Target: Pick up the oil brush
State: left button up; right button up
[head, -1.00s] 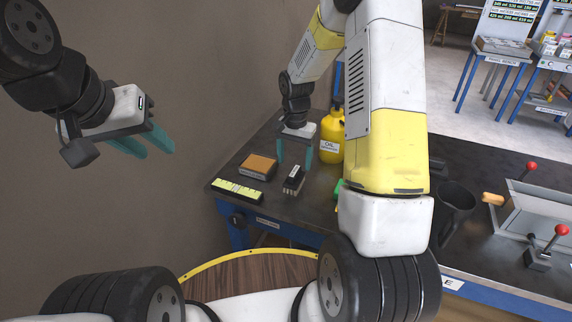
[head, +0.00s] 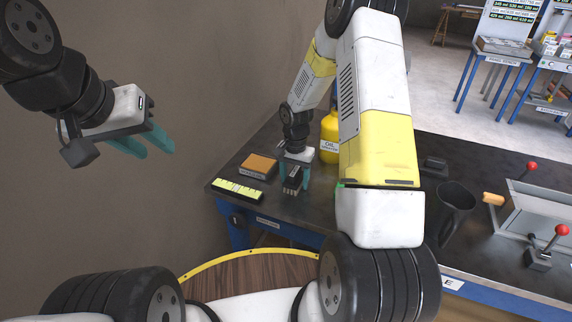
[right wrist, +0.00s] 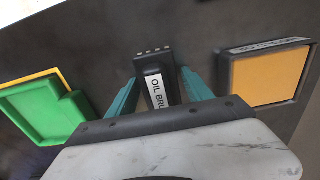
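The oil brush (head: 292,185), a small black block with bristles, stands on the dark table in the head view. In the right wrist view the brush (right wrist: 157,78) shows its white label reading "OIL BRU", the rest hidden by my gripper. My right gripper (head: 295,180) is lowered over the brush, with one teal finger on either side. In the right wrist view my right gripper (right wrist: 158,92) is open, with gaps between its fingers and the brush. My left gripper (head: 148,143) is open and empty, raised at the left in front of the wall.
An orange-topped block (head: 259,166) and a yellow-green strip (head: 237,189) lie left of the brush. A yellow oil container (head: 330,138) stands behind it. A green item (right wrist: 42,112) lies at the left of the wrist view.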

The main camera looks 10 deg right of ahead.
aim_at(295, 170)
jog(key=c, duration=1.1)
jog(key=shift+r, duration=0.15)
jog(key=shift+r, duration=0.25)
notch_tip(295, 170, up, 3)
jog(key=shift+r, duration=0.1)
jog(key=s+a, duration=0.1)
jog(key=s, duration=0.4)
jog(key=s+a, duration=0.2)
jog(key=s, duration=0.3)
jog(key=s+a+r, duration=0.1)
jog(key=s, duration=0.4)
jog(key=shift+s+a, duration=0.15)
jog(key=shift+a, duration=0.25)
jog(key=o, duration=0.8)
jog(key=shift+c, duration=0.2)
jog(key=c, duration=0.5)
